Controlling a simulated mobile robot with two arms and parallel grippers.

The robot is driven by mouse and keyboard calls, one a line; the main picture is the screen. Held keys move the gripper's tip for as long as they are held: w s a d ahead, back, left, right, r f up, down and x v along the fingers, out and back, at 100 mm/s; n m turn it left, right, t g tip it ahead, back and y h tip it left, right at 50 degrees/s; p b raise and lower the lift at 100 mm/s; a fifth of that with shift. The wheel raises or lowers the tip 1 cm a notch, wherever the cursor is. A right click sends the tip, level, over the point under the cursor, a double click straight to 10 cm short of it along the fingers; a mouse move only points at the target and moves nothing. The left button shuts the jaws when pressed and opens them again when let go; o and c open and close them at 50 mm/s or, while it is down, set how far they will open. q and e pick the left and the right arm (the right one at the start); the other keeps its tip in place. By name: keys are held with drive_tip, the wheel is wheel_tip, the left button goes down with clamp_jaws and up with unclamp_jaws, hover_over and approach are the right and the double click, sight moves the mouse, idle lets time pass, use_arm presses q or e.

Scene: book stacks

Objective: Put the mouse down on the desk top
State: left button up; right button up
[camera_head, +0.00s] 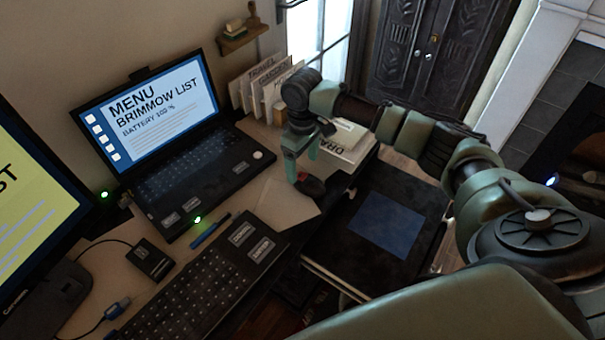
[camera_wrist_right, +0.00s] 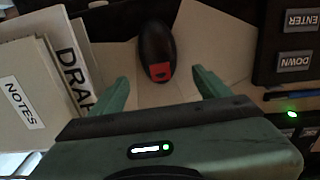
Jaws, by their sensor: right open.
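The mouse (camera_head: 313,187) is dark with a red patch and appears to rest on the pale desk top (camera_head: 268,200), near its right edge. In the right wrist view the mouse (camera_wrist_right: 155,45) lies just beyond the fingertips, roughly centred between them. My right gripper (camera_head: 302,166) is open at the mouse, its green fingers apart and pointing down to the desk. In the right wrist view the open gripper (camera_wrist_right: 159,80) shows a gap on both sides of the mouse. My left gripper is not in view.
A laptop (camera_head: 160,130), a black keyboard (camera_head: 200,285) and a blue pen (camera_head: 210,231) lie left of the mouse. A dark surface with a blue square (camera_head: 387,225) sits to the right.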

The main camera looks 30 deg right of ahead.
sight(303, 176)
wheel_tip(303, 176, up, 7)
drive_tip(key=shift+f, duration=0.2)
drive_tip(key=shift+f, duration=0.1)
idle(0.5)
